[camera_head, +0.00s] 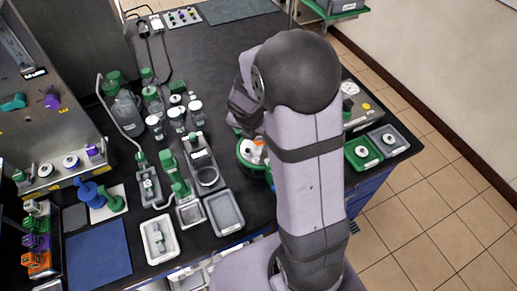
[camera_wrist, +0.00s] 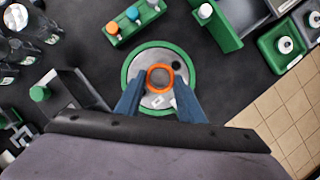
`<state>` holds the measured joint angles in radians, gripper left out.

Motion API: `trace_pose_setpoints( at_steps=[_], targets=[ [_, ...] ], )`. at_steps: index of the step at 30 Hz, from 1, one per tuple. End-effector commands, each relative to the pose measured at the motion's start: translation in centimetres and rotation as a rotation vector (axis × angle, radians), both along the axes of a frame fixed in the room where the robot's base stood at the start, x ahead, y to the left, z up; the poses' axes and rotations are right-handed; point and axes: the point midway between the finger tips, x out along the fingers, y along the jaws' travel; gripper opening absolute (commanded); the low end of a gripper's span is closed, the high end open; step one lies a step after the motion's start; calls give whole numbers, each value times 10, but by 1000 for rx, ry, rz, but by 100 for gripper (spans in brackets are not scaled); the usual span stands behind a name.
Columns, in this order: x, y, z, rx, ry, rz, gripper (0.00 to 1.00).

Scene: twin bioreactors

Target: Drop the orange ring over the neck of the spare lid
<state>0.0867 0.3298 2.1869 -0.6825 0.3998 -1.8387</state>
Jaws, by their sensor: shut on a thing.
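The orange ring (camera_wrist: 160,67) is between the fingertips of my gripper (camera_wrist: 160,82) in the wrist view. My gripper is shut on it, one blue finger on each side. Beyond the ring is a round lid with a grey top and a green rim (camera_wrist: 130,66), which I take as the spare lid. The ring lines up with the lid's middle, and grey shows through its hole. I cannot tell whether the ring is around the neck or still above it. In the head view, the lid (camera_head: 244,156) and an orange spot of the ring (camera_head: 259,142) show beside my arm, which hides the rest.
A green rack (camera_wrist: 134,26) with several coloured caps stands beyond the lid in the wrist view. A green holder (camera_wrist: 216,27) is to its right. A grey tray (camera_wrist: 77,91) is to the left. Green and grey trays (camera_head: 361,153) sit near the table's right edge.

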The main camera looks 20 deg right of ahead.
Motion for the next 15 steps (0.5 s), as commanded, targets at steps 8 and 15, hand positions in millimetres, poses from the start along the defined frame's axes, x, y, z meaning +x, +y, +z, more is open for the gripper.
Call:
trace_pose_setpoints(
  at_steps=[8, 15],
  targets=[
    [0, 0, -5, 0, 0, 0, 14],
    [0, 0, -24, 0, 0, -1, 14]
  ],
)
